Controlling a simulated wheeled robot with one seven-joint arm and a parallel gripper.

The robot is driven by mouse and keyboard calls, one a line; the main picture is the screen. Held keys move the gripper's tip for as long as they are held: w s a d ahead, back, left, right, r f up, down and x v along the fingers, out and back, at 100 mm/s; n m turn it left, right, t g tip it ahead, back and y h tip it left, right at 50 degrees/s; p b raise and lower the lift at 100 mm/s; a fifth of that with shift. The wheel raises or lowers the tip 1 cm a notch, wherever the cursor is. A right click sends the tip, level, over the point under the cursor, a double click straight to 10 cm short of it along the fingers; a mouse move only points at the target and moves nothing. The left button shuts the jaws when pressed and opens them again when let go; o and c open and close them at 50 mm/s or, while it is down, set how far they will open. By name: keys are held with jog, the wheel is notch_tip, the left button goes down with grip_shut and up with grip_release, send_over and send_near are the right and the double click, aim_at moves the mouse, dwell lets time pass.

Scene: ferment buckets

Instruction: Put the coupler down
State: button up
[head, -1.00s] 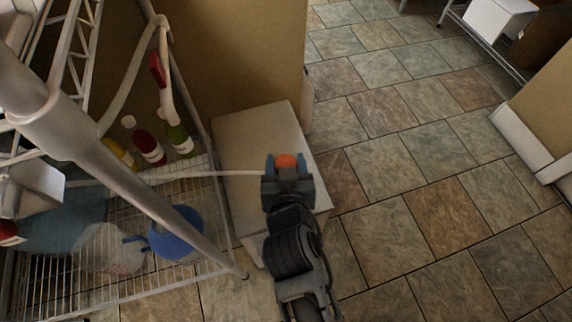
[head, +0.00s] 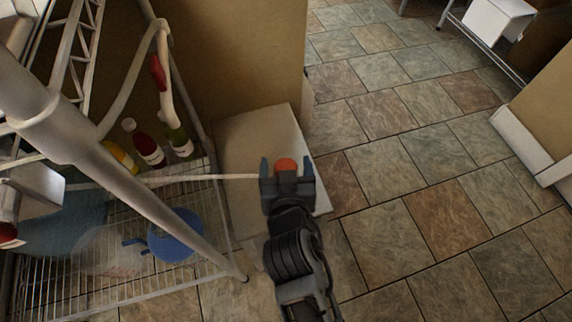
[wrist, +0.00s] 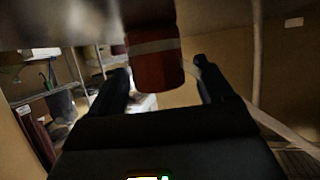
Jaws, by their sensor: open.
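The coupler (head: 286,164) shows as a small orange-red round end in the head view, over the pale box (head: 243,138). In the wrist view the coupler (wrist: 156,66) is a red cylinder with a grey band. A pale hose (head: 215,177) runs from the left to it. My gripper (head: 286,176) is open, with one finger on each side of the coupler and a gap on both sides. The fingers (wrist: 162,88) also stand apart in the wrist view. I cannot tell whether the coupler touches the box, as my gripper hides its lower part.
A wire rack (head: 150,285) on the left holds several bottles (head: 147,148) and a blue round item (head: 176,236). A thick metal post (head: 150,205) crosses in front of it. A tan wall (head: 240,50) stands behind the box. The tiled floor (head: 420,180) to the right is clear.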

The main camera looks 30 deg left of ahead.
jog(key=p+v, duration=0.2)
jog(key=v, duration=1)
jog(key=s+d+m+t+h, duration=0.1)
jog(key=s+d, duration=0.2)
jog(key=d, duration=0.6)
jog(key=s+d+m+h, duration=0.1)
jog(key=s+d, duration=0.2)
jog(key=d, duration=0.6)
jog(key=s+d+r+m+t+h, duration=0.2)
jog(key=s+d+r+m+h, duration=0.3)
jog(key=s+d+r, duration=0.7)
jog(key=shift+s+d+t+h, duration=0.3)
jog(key=shift+d, duration=0.9)
